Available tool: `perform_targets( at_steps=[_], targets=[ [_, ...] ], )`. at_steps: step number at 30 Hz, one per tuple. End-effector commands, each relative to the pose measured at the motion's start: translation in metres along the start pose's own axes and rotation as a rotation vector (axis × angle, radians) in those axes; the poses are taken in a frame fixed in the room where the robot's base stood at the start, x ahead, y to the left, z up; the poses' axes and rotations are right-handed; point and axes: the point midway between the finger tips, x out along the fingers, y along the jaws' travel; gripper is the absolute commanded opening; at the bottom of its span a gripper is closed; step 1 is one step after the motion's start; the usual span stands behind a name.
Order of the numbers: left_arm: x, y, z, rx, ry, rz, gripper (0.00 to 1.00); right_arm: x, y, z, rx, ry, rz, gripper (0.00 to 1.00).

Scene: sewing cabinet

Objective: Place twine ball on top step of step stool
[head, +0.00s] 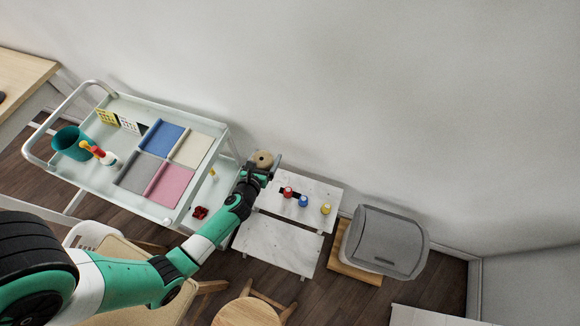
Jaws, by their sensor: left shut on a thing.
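The twine ball (263,158) is a small tan round thing with a dark spot in its middle. My left gripper (262,168) is shut on it, at the far left corner of the step stool's top step. The step stool has a white marbled top step (311,190) and a lower step (277,243) in front of it. I cannot tell whether the ball touches the top step. My right gripper is not in view.
Red, blue and yellow small items (304,201) stand on the top step's middle and right; its far right part is clear. A pale cart (185,203) with coloured fabric squares stands left. A grey lidded bin (388,240) stands right. A round wooden stool (247,313) is in front.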

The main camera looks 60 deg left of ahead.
Motion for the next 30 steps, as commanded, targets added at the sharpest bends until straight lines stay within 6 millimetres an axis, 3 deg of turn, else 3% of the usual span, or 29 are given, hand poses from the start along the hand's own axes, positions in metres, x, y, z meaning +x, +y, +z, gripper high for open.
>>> perform_targets(
  at_steps=[1,4,14,23,30],
  targets=[
    [0.014,0.011,-0.03,-0.007,-0.001,0.017,0.3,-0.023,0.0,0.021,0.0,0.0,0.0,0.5],
    [0.024,0.025,-0.048,-0.019,-0.002,0.044,0.3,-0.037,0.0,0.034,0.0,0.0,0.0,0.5],
    [0.031,0.038,-0.058,-0.03,-0.003,0.069,0.3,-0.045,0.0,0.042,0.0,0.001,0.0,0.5],
    [0.053,0.041,-0.112,-0.029,-0.003,0.069,0.3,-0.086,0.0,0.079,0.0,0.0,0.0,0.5],
    [0.056,0.041,-0.119,-0.03,-0.004,0.068,0.3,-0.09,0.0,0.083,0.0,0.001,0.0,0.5]
  ],
)
